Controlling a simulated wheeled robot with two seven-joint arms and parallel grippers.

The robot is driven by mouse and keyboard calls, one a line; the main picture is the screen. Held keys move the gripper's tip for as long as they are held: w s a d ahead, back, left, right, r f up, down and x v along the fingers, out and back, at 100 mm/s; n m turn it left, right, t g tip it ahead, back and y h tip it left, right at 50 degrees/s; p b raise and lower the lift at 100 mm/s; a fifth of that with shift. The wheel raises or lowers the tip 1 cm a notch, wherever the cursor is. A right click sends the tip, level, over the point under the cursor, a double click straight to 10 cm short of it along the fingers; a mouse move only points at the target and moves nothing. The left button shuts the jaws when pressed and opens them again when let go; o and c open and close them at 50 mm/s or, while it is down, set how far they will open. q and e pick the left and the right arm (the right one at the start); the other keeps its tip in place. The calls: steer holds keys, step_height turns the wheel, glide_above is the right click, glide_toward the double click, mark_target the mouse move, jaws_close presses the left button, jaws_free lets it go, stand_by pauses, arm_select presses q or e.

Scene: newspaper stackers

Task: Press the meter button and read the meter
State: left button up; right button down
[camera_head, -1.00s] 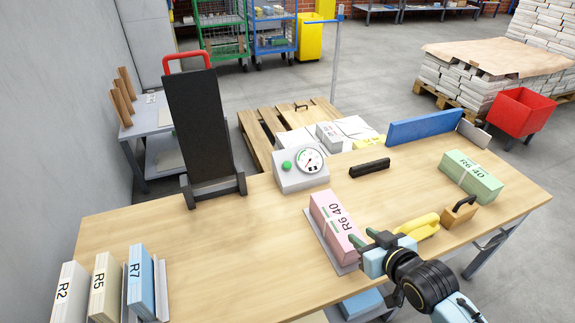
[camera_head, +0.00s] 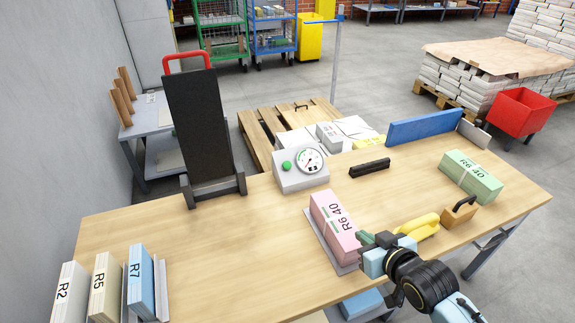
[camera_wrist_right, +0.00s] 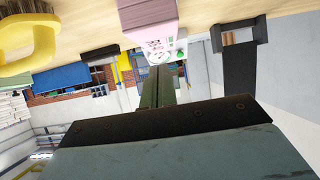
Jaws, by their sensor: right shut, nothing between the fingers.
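The meter (camera_head: 301,176) is a light grey box near the back middle of the table. Its green button (camera_head: 287,166) is on the left of its face and a round white dial (camera_head: 310,160) on the right. The needle is too small to read. In the right wrist view the shut fingers (camera_wrist_right: 159,86) point toward the dial (camera_wrist_right: 160,48), partly hidden behind the pink bundle. My left gripper is not in view.
The pink bundle (camera_head: 335,220) lies on a grey board between my right gripper and the meter. A black stand (camera_head: 199,125) is left of the meter. The table's middle left is clear.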

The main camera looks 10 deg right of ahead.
stand_by(0.5)
steer(key=s+a+f+g+h, duration=0.1)
steer(key=s+a+f+g, duration=0.2)
steer(key=s, duration=0.5)
steer(key=s+a+f+g+h, duration=0.1)
steer(key=s+f+g, duration=0.35)
steer(key=s, duration=0.35)
steer(key=s+d+f+g, duration=0.1)
steer(key=s+f, duration=0.3)
steer(key=f, duration=0.5)
steer(key=s+d+f+g, duration=0.1)
steer(key=s+d+f, duration=0.2)
steer(key=f, duration=0.7)
steer(key=s+d+f+n+g, duration=0.1)
steer(key=s+d+f, duration=0.2)
steer(key=f, duration=0.6)
steer(key=shift+s+d+f+h, duration=0.15)
steer(key=shift+s+d+h, duration=0.2)
steer(key=shift+s, duration=0.45)
steer(key=shift+w+a, duration=0.1)
steer(key=shift+a, duration=0.05)
